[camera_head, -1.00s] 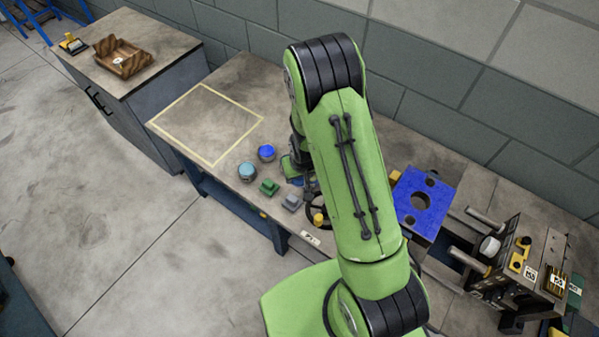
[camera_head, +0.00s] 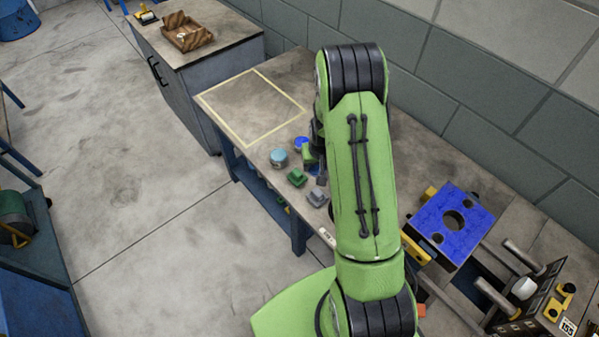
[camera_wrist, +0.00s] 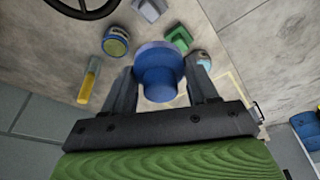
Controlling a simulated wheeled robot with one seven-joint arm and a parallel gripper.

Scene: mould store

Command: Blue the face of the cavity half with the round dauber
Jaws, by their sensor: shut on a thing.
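In the wrist view my gripper (camera_wrist: 160,78) has its two fingers on either side of a round blue thing, which I take as the dauber (camera_wrist: 158,82). It is gripped, with a wider blue disc beyond its narrower near part. I cannot tell whether that disc belongs to it or lies beneath. In the head view a blue round top (camera_head: 301,142) shows beside my arm, which hides most of the gripper. The cavity half (camera_head: 472,217) lies at the right, its face blue around a large central hole. My gripper is well apart from it, to the left.
A teal-topped tin (camera_head: 279,158), a green block (camera_head: 297,177) and a grey block (camera_head: 318,197) stand near the bench's front edge. A labelled tin (camera_wrist: 115,42) and a yellow tool (camera_wrist: 90,80) are near the gripper. The taped rectangle (camera_head: 224,116) is empty. Posts stand beside the cavity half.

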